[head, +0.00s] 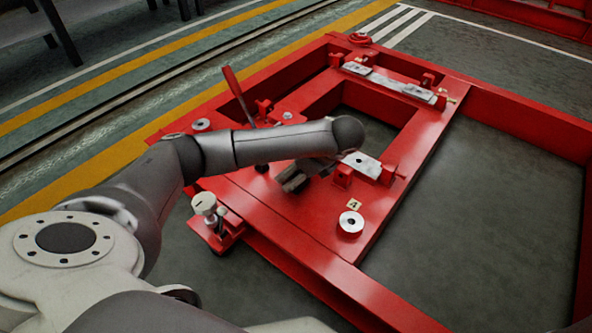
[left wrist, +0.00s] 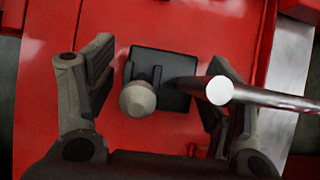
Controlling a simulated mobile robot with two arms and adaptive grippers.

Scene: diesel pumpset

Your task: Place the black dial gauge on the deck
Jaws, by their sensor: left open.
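In the left wrist view, a black block with a pale rounded knob (left wrist: 138,98) lies between the spread fingers of my left gripper (left wrist: 163,65). It appears to rest on the red deck (left wrist: 120,18), with a gap to each finger. I cannot tell whether it is the dial gauge; no dial face shows. In the head view, my left gripper (head: 296,178) is low over the red deck (head: 322,222), partly hidden by my arm. A small dark thing (head: 262,168) shows below the arm. My right gripper is not in view.
A metal rod (left wrist: 262,97) reaches in beside the right finger. A red-handled lever (head: 235,92) stands behind my arm. A round white-topped fitting (head: 203,204) stands at the near left corner. A ring (head: 350,222) and metal plates (head: 390,83) sit on the frame.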

